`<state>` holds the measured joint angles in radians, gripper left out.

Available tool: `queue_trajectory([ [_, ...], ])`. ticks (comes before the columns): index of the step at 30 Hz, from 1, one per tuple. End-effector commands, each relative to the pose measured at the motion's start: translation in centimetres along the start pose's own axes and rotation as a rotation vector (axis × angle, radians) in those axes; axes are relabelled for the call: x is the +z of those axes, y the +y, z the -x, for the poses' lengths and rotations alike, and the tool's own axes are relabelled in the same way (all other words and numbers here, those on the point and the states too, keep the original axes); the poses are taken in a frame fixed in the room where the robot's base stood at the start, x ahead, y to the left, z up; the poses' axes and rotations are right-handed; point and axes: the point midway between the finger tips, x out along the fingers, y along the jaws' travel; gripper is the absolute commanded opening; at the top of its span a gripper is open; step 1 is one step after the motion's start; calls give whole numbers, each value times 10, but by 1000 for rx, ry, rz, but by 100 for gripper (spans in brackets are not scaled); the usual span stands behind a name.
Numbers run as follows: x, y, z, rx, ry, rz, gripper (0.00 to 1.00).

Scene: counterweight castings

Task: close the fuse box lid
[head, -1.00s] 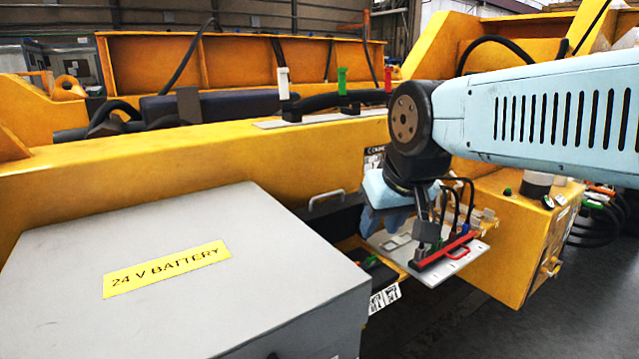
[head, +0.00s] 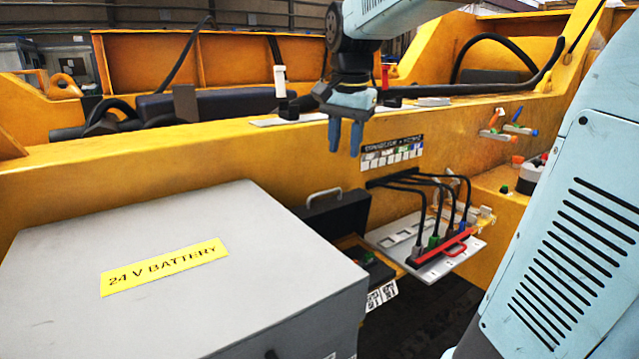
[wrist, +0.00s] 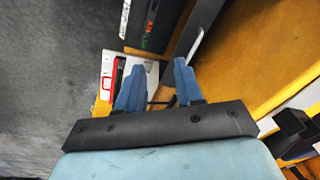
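The fuse box (head: 372,270) sits low beside the grey battery box, partly hidden by it. Its dark lid (head: 338,222) stands up open behind it, with a grey handle on its upper edge. In the wrist view the open box (wrist: 150,22) shows small coloured parts inside, and the raised lid (wrist: 193,35) is to its right. My gripper (head: 345,145) points down above the lid, apart from it, in front of the yellow beam. Its blue fingers are spread with nothing between them; the wrist view also shows my gripper (wrist: 158,72) open and empty.
A grey battery box (head: 165,285) fills the lower left. Right of the fuse box, a pale plate (head: 385,235) carries several cabled plugs and a red bar (head: 440,248). A white-topped post (head: 280,85) stands on the yellow beam (head: 180,155).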

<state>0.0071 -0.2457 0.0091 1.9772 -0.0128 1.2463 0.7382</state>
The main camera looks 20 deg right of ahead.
Motion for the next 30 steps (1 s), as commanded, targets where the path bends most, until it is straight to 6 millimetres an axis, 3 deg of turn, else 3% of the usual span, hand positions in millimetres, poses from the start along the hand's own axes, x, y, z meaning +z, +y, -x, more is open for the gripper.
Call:
queue_trajectory([
  [6,-49,-42,-6,86,-70,-238,36],
  [15,-90,-78,-18,181,-115,-472,36],
  [23,-95,-83,-30,201,-121,-517,36],
  [30,-89,-77,-65,202,-122,-515,36],
])
